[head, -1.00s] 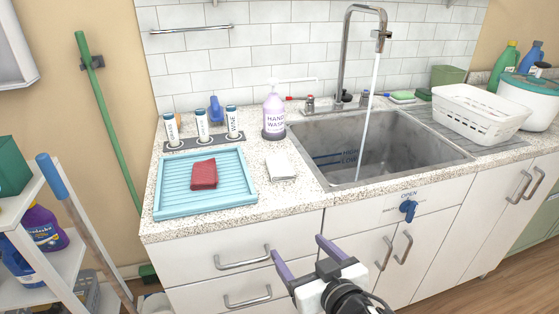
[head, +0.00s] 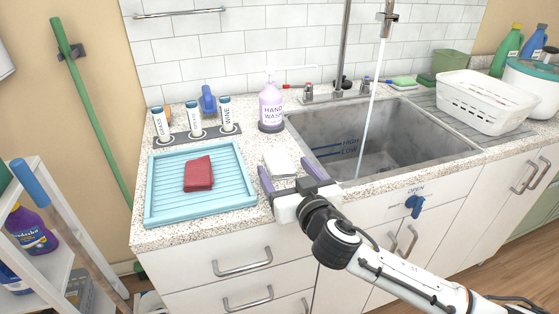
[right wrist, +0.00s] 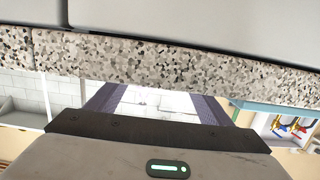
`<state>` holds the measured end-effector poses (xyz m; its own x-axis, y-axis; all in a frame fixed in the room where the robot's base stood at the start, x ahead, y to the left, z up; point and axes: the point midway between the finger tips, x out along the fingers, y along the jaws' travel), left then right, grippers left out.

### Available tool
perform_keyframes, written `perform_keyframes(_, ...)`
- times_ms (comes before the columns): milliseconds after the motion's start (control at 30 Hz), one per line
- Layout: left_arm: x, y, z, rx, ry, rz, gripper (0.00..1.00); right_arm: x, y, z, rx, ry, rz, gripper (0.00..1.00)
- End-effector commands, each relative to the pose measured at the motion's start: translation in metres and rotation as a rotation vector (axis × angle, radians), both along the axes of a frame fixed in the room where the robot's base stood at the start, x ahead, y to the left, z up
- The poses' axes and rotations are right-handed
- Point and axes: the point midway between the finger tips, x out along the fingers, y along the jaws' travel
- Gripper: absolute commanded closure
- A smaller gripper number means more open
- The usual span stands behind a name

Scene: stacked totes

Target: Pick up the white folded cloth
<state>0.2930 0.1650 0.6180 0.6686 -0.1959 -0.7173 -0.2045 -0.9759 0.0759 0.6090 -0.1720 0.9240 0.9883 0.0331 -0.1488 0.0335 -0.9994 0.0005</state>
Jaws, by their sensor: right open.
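The white folded cloth (head: 279,161) lies flat on the speckled counter, between the blue tray and the sink. Its near part is partly hidden by my right gripper. My right gripper (head: 285,172) is open, its two purple fingers spread on the near side of the cloth and pointing toward it. The fingers also show in the right wrist view (right wrist: 157,98), close to the counter edge, with a pale area between them that I cannot make out surely. My left gripper is not in view.
The blue ribbed tray (head: 240,194) with a red folded cloth (head: 198,174) lies left of the white cloth. A hand wash bottle (head: 271,107) stands behind it. The sink (head: 375,150), with water running, is to the right. The counter edge (right wrist: 170,70) is near the fingers.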

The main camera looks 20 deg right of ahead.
Motion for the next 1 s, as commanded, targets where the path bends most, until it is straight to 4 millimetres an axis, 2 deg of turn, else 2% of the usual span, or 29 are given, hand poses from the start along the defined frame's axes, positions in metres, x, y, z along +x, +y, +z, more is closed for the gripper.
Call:
perform_keyframes(133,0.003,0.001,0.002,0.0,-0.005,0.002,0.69,0.016,0.001,-0.002,0.0,0.0,0.0,0.26)
perform_keyframes(400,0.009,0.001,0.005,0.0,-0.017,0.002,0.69,0.019,0.001,-0.003,0.0,0.001,0.001,0.26)
perform_keyframes(467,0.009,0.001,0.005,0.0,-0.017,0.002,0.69,0.019,0.001,-0.003,0.0,0.001,0.001,0.35)
perform_keyframes(667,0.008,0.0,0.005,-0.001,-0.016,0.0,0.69,0.019,0.001,-0.003,0.0,0.001,0.001,0.69)
perform_keyframes(900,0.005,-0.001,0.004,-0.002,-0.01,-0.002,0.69,0.019,0.001,-0.002,0.0,0.001,0.001,0.7)
perform_keyframes(1000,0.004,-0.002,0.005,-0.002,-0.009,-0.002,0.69,0.019,0.001,0.005,0.002,-0.001,0.0,0.7)
